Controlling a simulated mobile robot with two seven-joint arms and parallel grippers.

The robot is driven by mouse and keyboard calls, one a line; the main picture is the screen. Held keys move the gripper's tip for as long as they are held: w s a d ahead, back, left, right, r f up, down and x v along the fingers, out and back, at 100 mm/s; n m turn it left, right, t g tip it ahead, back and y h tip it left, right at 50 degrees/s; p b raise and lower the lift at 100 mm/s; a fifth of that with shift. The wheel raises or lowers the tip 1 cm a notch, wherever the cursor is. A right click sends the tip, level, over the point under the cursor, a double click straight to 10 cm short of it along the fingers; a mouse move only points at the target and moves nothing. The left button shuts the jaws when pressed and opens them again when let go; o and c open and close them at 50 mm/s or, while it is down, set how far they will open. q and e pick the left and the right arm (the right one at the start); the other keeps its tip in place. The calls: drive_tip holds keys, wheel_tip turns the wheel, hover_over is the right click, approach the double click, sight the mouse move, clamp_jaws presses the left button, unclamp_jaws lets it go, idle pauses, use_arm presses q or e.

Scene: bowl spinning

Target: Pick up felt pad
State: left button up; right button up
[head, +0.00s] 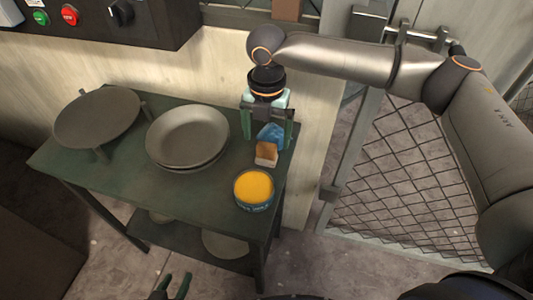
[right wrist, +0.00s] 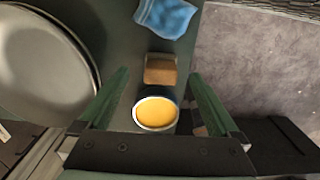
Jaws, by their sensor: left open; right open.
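The felt pad appears to be the small tan-brown block (head: 266,154) on the right part of the dark green table, between a blue crumpled cloth (head: 271,134) and a tin of yellow paste (head: 254,188). The block also shows in the right wrist view (right wrist: 160,70). My right gripper (head: 267,141) is open and empty, pointing down above the cloth and block. In the right wrist view its fingers (right wrist: 160,79) lie to either side of the block, apart from it. My left gripper (head: 173,284) is open and empty at the bottom of the head view, low in front of the table.
Stacked grey plates or bowls (head: 187,137) stand left of the small items. A round grey disc on legs (head: 98,117) is further left. The table (head: 190,211) has a lower shelf. A mesh gate (head: 400,170) stands to the right and a control box (head: 100,22) at upper left.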

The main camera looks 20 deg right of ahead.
sight(267, 145)
drive_tip(key=f, duration=0.4)
drive_tip(key=shift+s+a+f, duration=0.1)
drive_tip(key=shift+s+f, duration=0.2)
drive_tip(key=shift+s, duration=0.05)
drive_tip(key=c, duration=1.5)
drive_tip(key=shift+o, duration=0.2)
drive_tip(key=shift+r, duration=0.1)
